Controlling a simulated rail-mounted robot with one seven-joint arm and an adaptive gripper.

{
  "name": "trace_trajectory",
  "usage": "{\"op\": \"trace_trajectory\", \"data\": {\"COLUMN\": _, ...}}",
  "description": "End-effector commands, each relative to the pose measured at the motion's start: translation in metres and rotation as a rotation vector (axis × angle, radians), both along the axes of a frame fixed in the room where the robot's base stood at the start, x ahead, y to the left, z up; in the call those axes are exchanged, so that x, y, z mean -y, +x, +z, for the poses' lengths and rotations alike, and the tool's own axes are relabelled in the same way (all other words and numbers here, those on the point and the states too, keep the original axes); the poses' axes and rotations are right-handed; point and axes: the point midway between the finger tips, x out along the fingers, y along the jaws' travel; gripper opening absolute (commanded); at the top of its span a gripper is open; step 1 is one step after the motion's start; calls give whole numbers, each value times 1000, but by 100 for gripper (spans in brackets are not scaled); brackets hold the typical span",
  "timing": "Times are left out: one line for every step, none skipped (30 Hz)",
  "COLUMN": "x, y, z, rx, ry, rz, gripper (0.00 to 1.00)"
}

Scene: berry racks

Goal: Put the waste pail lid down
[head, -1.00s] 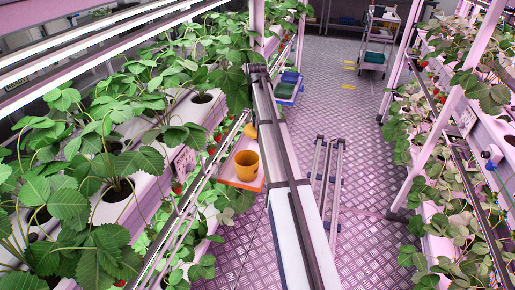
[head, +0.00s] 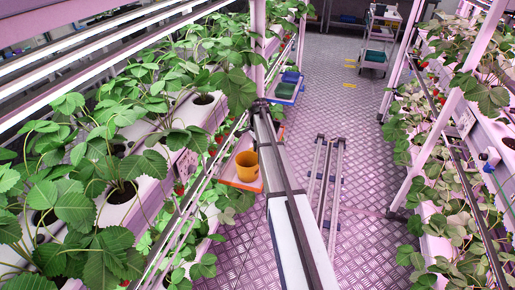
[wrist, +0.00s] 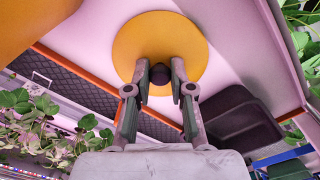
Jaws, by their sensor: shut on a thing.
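The waste pail lid (wrist: 160,35) is a round yellow-orange disc with a dark knob (wrist: 161,80). In the wrist view my gripper (wrist: 160,75) is shut on the knob. The lid is over the pale floor of a tray with an orange rim; whether it touches the tray I cannot tell. The orange waste pail (head: 247,166) stands upright and open at the near end of the tray (head: 229,180) in the head view. It also fills the upper left corner of the wrist view (wrist: 35,20). In the head view my arm hides the gripper and lid.
A dark open container (wrist: 235,112) sits right of my gripper in the wrist view. Strawberry plants (head: 75,205) crowd the left rack beside the tray. Blue and green bins (head: 288,84) lie beyond it. A cart (head: 376,50) stands far back; the aisle floor (head: 355,140) is mostly clear.

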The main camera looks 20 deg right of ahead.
Motion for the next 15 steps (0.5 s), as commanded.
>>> {"op": "trace_trajectory", "data": {"x": 0, "y": 0, "z": 0, "rx": 1, "ry": 0, "rz": 0, "gripper": 0}}
{"op": "trace_trajectory", "data": {"x": 0, "y": 0, "z": 0, "rx": 1, "ry": 0, "rz": 0, "gripper": 0}}
{"op": "trace_trajectory", "data": {"x": 0, "y": 0, "z": 0, "rx": 1, "ry": 0, "rz": 0, "gripper": 0}}
{"op": "trace_trajectory", "data": {"x": 0, "y": 0, "z": 0, "rx": 1, "ry": 0, "rz": 0, "gripper": 0}}
{"op": "trace_trajectory", "data": {"x": 0, "y": 0, "z": 0, "rx": 1, "ry": 0, "rz": 0, "gripper": 0}}
{"op": "trace_trajectory", "data": {"x": 0, "y": 0, "z": 0, "rx": 1, "ry": 0, "rz": 0, "gripper": 0}}
{"op": "trace_trajectory", "data": {"x": 0, "y": 0, "z": -1, "rx": 1, "ry": 0, "rz": 0, "gripper": 0}}
{"op": "trace_trajectory", "data": {"x": 0, "y": 0, "z": -1, "rx": 0, "ry": 0, "rz": 0, "gripper": 0}}
{"op": "trace_trajectory", "data": {"x": 0, "y": 0, "z": -3, "rx": 0, "ry": 0, "rz": 0, "gripper": 0}}
{"op": "trace_trajectory", "data": {"x": 0, "y": 0, "z": -4, "rx": 0, "ry": 0, "rz": 0, "gripper": 0}}
{"op": "trace_trajectory", "data": {"x": 0, "y": 0, "z": -4, "rx": 0, "ry": 0, "rz": 0, "gripper": 26}}
{"op": "trace_trajectory", "data": {"x": 0, "y": 0, "z": -3, "rx": 1, "ry": 0, "rz": 0, "gripper": 40}}
{"op": "trace_trajectory", "data": {"x": 0, "y": 0, "z": -3, "rx": 1, "ry": 0, "rz": 0, "gripper": 47}}
{"op": "trace_trajectory", "data": {"x": 0, "y": 0, "z": -3, "rx": 1, "ry": 0, "rz": 0, "gripper": 47}}
{"op": "trace_trajectory", "data": {"x": 0, "y": 0, "z": -3, "rx": 1, "ry": 0, "rz": 0, "gripper": 47}}
